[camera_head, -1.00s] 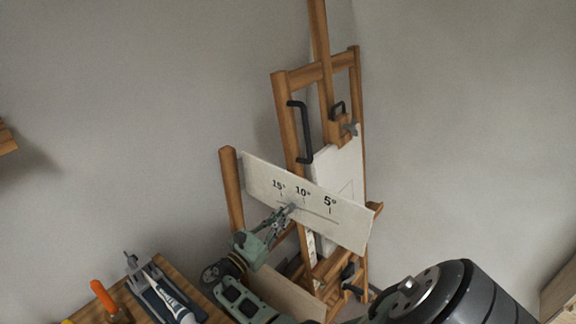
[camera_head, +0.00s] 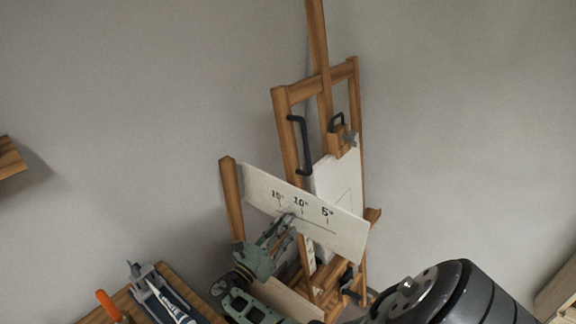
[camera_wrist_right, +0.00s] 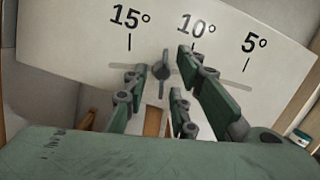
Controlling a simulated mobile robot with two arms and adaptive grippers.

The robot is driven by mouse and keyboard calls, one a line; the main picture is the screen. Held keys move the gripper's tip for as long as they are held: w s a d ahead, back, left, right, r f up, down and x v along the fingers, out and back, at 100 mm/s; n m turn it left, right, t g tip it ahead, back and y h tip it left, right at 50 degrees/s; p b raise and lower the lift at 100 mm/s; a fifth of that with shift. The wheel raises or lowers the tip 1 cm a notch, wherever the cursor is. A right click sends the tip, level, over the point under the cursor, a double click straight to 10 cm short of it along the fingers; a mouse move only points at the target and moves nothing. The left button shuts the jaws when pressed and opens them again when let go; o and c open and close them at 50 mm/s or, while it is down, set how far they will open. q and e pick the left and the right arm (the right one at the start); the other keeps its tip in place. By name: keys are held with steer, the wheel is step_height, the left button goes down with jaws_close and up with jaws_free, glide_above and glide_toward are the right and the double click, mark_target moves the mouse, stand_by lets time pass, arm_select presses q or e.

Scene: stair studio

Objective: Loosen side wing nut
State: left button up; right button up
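The pale angle board (camera_head: 347,235) is fixed across the wooden easel, marked 15°, 10° and 5°. In the right wrist view the board (camera_wrist_right: 80,35) shows a slot with a small grey wing nut (camera_wrist_right: 160,72) below and left of the 10° mark. My right gripper (camera_head: 284,222) reaches up to the board from below. In its wrist view the right gripper's fingers (camera_wrist_right: 163,65) are apart, with the wing nut between the tips and gaps visible on both sides. In the head view the fingers largely hide the nut. My left gripper is not in view.
A wooden table (camera_head: 170,276) at lower left holds a tool tray and an orange-handled tool (camera_head: 107,303). Bare wall lies right.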

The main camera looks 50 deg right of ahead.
steer(key=shift+r, duration=0.1)
steer(key=r+v, duration=0.1)
steer(key=v, duration=0.5)
steer(key=shift+w+a, duration=0.2)
stand_by(0.7)
